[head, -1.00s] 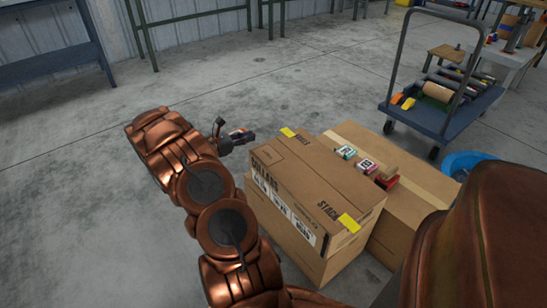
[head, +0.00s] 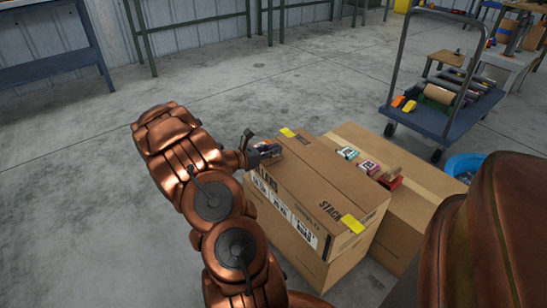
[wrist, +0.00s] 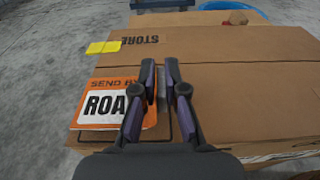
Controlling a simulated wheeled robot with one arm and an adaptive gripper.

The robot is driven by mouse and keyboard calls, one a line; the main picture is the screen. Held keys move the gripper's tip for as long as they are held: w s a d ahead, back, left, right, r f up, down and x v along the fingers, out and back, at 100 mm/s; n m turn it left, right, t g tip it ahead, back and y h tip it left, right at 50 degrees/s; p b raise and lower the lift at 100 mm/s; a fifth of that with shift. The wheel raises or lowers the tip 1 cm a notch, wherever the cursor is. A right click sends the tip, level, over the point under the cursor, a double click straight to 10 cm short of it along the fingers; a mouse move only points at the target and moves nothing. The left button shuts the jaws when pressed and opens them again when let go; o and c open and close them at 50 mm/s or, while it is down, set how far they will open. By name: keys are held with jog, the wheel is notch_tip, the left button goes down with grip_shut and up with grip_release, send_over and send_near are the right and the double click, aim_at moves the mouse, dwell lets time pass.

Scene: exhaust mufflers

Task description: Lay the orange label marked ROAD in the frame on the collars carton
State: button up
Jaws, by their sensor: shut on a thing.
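The collars carton (head: 325,190) is a closed brown box with yellow tabs on its top. My gripper (head: 268,152) is over its far left end in the head view. In the wrist view the orange label (wrist: 95,125), reading SEND BY and ROA with the rest hidden, is at the left finger. My gripper (wrist: 161,85) is shut on the label's right side. A thin dark frame (wrist: 171,122) shows on the carton top past the label's right and lower edges. I cannot tell whether the label touches the carton.
A larger carton (head: 410,205) stands right beside it, with small cyan (head: 347,153) and pink (head: 368,167) labelled blocks and a red-based item (head: 391,181) on top. A loaded blue trolley (head: 440,118) and a blue tub (head: 465,165) are farther right.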

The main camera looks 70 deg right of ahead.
jog(key=shift+f, duration=0.95)
jog(key=shift+f, duration=0.15)
jog(key=o, duration=0.7)
jog(key=p+v, duration=0.3)
jog(key=v, duration=0.9)
jog(key=s+a+r+m+y, duration=0.2)
jog(key=a+r+m, duration=0.15)
jog(key=a, duration=0.35)
jog(key=s+a+r+m+y, duration=0.3)
jog(key=a+r, duration=0.2)
jog(key=a, duration=0.2)
jog(key=s+a+r+m+t+y, duration=0.1)
jog(key=s+a+y, duration=0.1)
jog(key=a, duration=0.9)
jog(key=s+a+r+m+t+y, duration=0.1)
jog(key=s+a+m+t+y, duration=0.1)
jog(key=a, duration=0.9)
jog(key=s+a+r+m+t+y, duration=0.1)
jog(key=s+a+y, duration=0.3)
jog(key=a, duration=0.6)
jog(key=shift+a+r+m+t+y, duration=0.1)
jog(key=shift+a+m+t+y, duration=0.3)
jog(key=shift+t, duration=0.3)
